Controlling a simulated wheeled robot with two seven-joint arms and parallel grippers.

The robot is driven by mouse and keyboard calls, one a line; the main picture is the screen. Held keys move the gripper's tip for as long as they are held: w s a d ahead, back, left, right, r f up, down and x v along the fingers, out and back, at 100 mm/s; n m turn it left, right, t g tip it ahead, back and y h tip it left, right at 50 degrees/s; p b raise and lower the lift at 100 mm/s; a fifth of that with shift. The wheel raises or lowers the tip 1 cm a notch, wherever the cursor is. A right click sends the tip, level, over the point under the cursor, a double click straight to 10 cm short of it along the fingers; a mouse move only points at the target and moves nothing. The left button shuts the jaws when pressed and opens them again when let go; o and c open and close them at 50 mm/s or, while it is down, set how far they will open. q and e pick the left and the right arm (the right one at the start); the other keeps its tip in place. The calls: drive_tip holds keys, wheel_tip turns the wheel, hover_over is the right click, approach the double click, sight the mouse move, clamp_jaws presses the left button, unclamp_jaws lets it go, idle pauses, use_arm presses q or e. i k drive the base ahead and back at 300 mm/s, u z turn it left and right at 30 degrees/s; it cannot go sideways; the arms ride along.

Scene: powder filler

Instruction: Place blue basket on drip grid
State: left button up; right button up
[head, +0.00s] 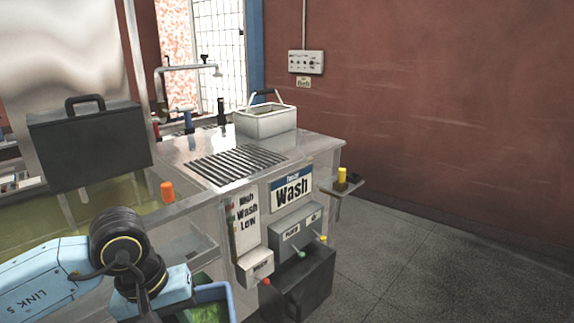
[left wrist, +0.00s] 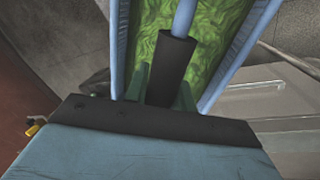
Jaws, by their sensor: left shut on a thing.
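The blue basket (head: 229,291) shows at the bottom of the head view, cut off by the frame edge, with green contents inside. In the left wrist view its blue rim (left wrist: 237,55) surrounds green textured contents. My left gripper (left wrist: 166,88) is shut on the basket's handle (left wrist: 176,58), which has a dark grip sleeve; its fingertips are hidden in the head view. The drip grid (head: 236,164), a set of dark slats, lies bare on the metal counter top, above and beyond the basket. My right gripper is in neither view.
A white bin (head: 265,123) with a handle stands behind the grid. An orange knob (head: 167,191) is at the counter's left front. Control boxes (head: 297,232) with levers stick out below the Wash sign (head: 291,189). A small side shelf (head: 341,188) is at right. Open floor lies right.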

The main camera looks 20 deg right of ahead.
sight(235, 164)
drive_tip(key=z, duration=0.65)
drive_tip(key=i, duration=1)
